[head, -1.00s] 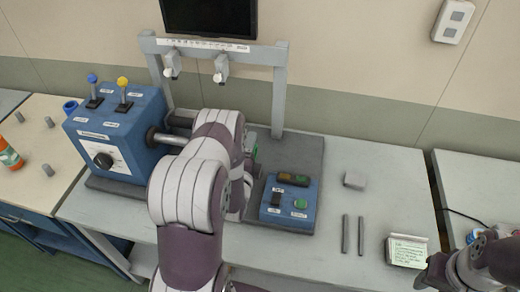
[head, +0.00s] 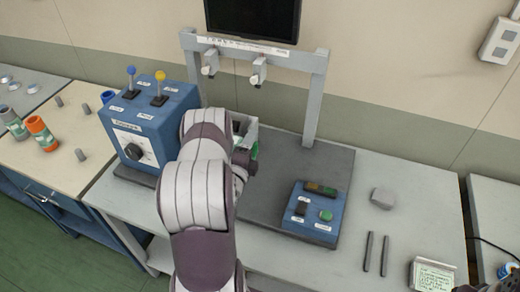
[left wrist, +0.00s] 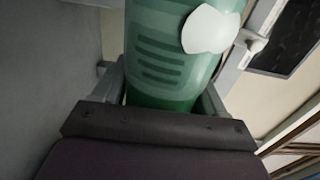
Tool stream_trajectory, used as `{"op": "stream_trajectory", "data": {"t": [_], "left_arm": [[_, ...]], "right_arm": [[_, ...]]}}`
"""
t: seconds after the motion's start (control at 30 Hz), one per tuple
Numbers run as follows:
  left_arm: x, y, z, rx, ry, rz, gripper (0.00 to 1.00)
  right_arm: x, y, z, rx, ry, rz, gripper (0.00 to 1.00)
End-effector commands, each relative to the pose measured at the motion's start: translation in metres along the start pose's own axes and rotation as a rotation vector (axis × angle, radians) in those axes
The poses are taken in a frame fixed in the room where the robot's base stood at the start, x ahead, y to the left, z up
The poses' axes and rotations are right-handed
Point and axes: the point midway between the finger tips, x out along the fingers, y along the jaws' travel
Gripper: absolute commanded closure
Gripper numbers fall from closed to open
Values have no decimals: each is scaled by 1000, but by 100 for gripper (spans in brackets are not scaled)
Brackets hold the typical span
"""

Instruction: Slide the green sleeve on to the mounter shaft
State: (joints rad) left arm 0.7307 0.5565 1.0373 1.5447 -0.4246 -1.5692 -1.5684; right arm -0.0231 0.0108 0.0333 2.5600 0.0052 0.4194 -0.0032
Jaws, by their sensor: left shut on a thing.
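My left gripper (head: 247,137) is shut on the green sleeve (head: 255,151), in front of the frame's uprights. In the head view, only a small green edge of the sleeve shows beside the gripper. In the left wrist view, the green sleeve (left wrist: 165,45) fills the space between the fingers and has a white patch and dark stripes. The blue mounter box (head: 150,130) stands left of my arm, with a dial and two levers. Its shaft is hidden behind my arm, so I cannot tell how sleeve and shaft lie to each other.
A grey frame (head: 312,100) with two clamps rises behind the gripper. A blue button box (head: 312,213) stands to the right on the dark base plate. Two grey rods (head: 376,253) and a grey block (head: 382,198) lie farther right. An orange-ended roll (head: 40,130) stands on the left table.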

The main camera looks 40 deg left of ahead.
Motion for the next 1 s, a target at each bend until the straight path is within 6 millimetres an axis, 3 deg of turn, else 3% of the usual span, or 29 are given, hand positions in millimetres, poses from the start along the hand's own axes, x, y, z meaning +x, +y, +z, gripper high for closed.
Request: {"op": "stream_trajectory", "data": {"t": [0.7, 1.0], "left_arm": [[0, 0, 65, 3, -1, -3, 100], [0, -1, 75, 4, 0, -1, 100]], "right_arm": [[20, 0, 2, 0, 0, 0, 57], [22, 0, 3, 0, 0, 0, 57]]}}
